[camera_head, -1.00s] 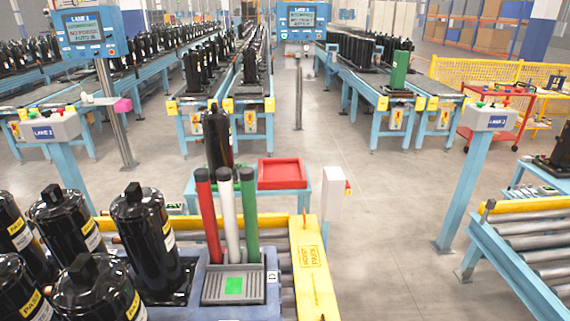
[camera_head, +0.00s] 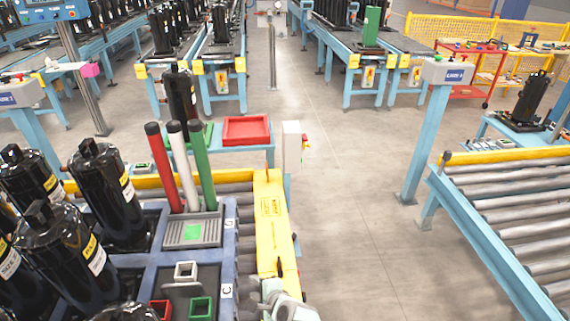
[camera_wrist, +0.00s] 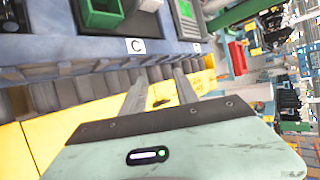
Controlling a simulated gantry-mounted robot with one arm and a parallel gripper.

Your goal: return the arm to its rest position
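My gripper (camera_wrist: 161,82) shows in the wrist view with its two fingers apart and nothing between them. Its fingers appear over the yellow beam (camera_wrist: 80,127) beside the blue pallet (camera_wrist: 70,50); I cannot tell the height. In the head view, a pale part of my arm (camera_head: 285,303) shows at the bottom edge, close to the near end of the yellow beam (camera_head: 270,225); the fingers cannot be made out there.
The blue pallet holds black compressors (camera_head: 108,195), red, white and green rods (camera_head: 203,165), and small square holders (camera_head: 202,308). A roller conveyor (camera_head: 520,215) stands at right. A white post (camera_head: 292,147) stands behind the beam. Floor (camera_head: 350,240) between is clear.

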